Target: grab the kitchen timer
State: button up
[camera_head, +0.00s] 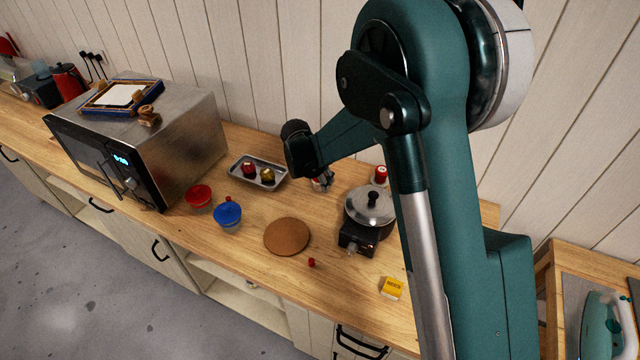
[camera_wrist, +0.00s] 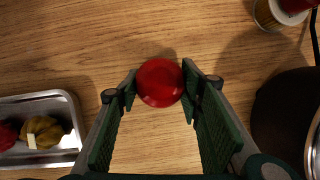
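A round, glossy red object (camera_wrist: 159,83), which looks like the kitchen timer, sits over the wooden counter in the wrist view. It lies between the fingertips of my gripper (camera_wrist: 160,82). The gripper looks open, with a finger on each side close to the red edge; firm contact cannot be made out. In the head view my gripper (camera_head: 323,183) is low over the counter near the wall, and it mostly hides what is between its fingers.
A metal tray (camera_head: 240,177) with red and gold items is left of my gripper. A pot (camera_head: 370,206) and a red-topped jar (camera_head: 380,175) are on the right. A cork mat (camera_head: 287,237), blue bowl (camera_head: 228,216) and yellow item (camera_head: 392,288) lie nearer the front.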

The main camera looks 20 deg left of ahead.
jog(key=shift+r, duration=0.1)
jog(key=shift+r, duration=4.95)
